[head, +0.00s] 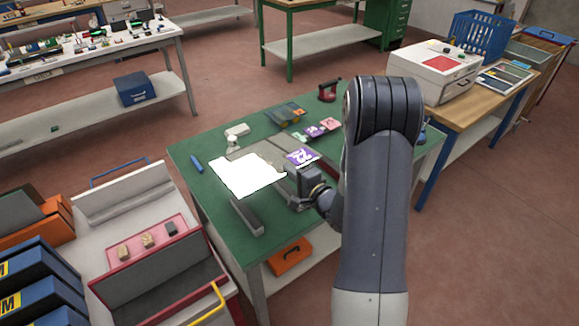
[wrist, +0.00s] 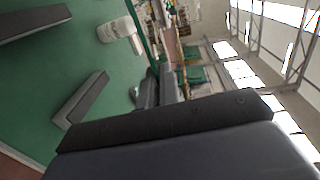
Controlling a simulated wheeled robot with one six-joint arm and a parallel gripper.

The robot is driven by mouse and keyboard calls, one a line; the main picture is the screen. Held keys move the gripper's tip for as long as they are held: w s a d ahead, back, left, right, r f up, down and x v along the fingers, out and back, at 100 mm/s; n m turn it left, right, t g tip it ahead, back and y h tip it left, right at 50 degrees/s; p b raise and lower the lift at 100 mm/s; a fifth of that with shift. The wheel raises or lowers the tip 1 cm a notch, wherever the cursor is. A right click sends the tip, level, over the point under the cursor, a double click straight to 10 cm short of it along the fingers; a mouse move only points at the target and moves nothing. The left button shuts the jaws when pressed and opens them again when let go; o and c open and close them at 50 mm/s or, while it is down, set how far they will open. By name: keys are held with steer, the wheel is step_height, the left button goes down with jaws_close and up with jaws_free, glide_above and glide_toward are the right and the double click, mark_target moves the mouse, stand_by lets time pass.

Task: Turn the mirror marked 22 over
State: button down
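The mirror (head: 247,176) is a flat sheet with a blazing white surface in the head view, above the green table's middle. A purple label marked 22 (head: 302,157) shows at the right, just beyond my gripper; a dark grey area lies between it and the white part. My gripper (head: 299,181) meets the sheet's right edge and appears closed on it; its fingertips are hidden. In the wrist view a dark bar and a grey-blue surface fill the bottom, too close to identify. Two grey support bars stand on the table in the wrist view, one near the middle left (wrist: 85,100).
A white cart (head: 125,200) stands close at left.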

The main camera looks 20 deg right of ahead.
steer(key=s+f+b, duration=0.1)
steer(key=f+b, duration=0.3)
steer(key=f, duration=0.1)
steer(key=s+f+b, duration=0.1)
steer(key=f+b, duration=0.4)
steer(key=s+d+f+b, duration=0.1)
steer(key=f+b, duration=0.4)
steer(key=f, duration=0.1)
stand_by(0.3)
steer(key=shift+f+b, duration=0.35)
steer(key=shift+f, duration=0.05)
stand_by(0.8)
steer(key=c, duration=1.6)
jaws_free()
steer(key=shift+o, duration=0.2)
steer(key=v, duration=1)
steer(key=shift+s+b, duration=0.3)
steer(key=shift+b, duration=0.15)
steer(key=shift+d, duration=0.1)
